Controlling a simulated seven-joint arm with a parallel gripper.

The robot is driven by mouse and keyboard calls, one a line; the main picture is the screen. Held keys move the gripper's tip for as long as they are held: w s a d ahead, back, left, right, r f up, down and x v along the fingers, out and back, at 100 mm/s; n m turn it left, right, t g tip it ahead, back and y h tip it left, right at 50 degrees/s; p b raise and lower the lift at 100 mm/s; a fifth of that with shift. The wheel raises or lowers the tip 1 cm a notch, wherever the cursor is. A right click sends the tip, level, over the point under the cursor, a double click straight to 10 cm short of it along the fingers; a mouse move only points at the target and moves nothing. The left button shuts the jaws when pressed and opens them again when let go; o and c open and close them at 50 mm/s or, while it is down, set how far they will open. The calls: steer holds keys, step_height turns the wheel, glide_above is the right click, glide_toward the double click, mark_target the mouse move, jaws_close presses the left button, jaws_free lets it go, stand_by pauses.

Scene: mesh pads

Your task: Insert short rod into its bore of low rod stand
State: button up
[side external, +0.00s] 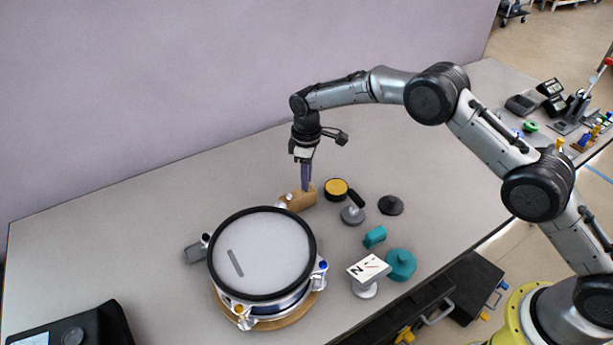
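A low tan wooden block (301,201), which looks like the low rod stand, sits on the table behind the drum. A small pale piece (290,196) shows at its left part; I cannot tell whether it is a rod. My gripper (306,187) points straight down, with its purple fingers right at the block's top or just behind it. The fingers look close together, but the gap between them is too small to make out. No short rod can be clearly identified, and the bore is not visible at this size.
A large round drum with a grey mesh head (275,238) stands in front of the block. To the right are a yellow-topped disc (336,187), a grey piece with a black handle (353,214), a black cone (391,205), teal parts (401,264) and a white marked plate (368,268).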

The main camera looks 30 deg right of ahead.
steer(key=shift+o, duration=1.2)
step_height(320, 180, up, 14)
steer(key=shift+f, duration=0.1)
